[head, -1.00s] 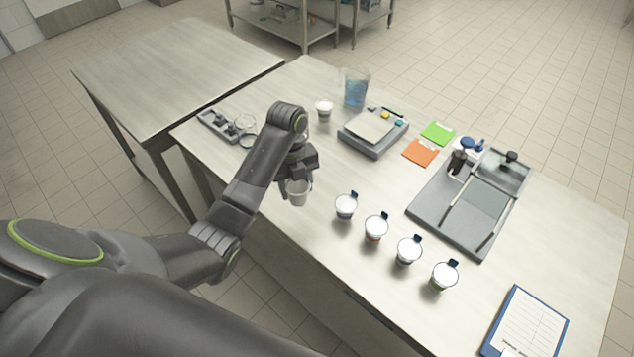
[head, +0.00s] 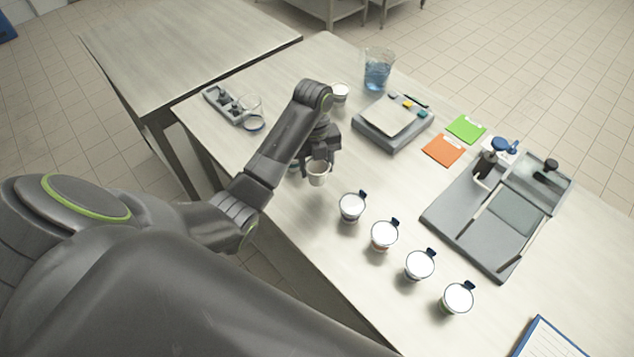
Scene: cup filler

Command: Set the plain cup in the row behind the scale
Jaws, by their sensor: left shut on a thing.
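My left gripper (head: 319,158) is shut on the plain cup (head: 318,175), a small whitish cup. It holds the cup upright beside the near end of the row of lidded cups, to the left of and nearer than the scale (head: 385,134). Whether the cup touches the table cannot be told. The scale is a grey box with a pale plate and coloured buttons. A white-topped cup (head: 340,92) stands beyond my gripper, near the scale's far left corner. My right gripper is not in view.
Several cups with blue tabs, the nearest one (head: 352,207) close to the held cup, run toward the lower right. A jug of blue liquid (head: 377,70) stands behind the scale. A grey tray (head: 465,232), an orange card (head: 443,150) and a green card (head: 466,128) lie right.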

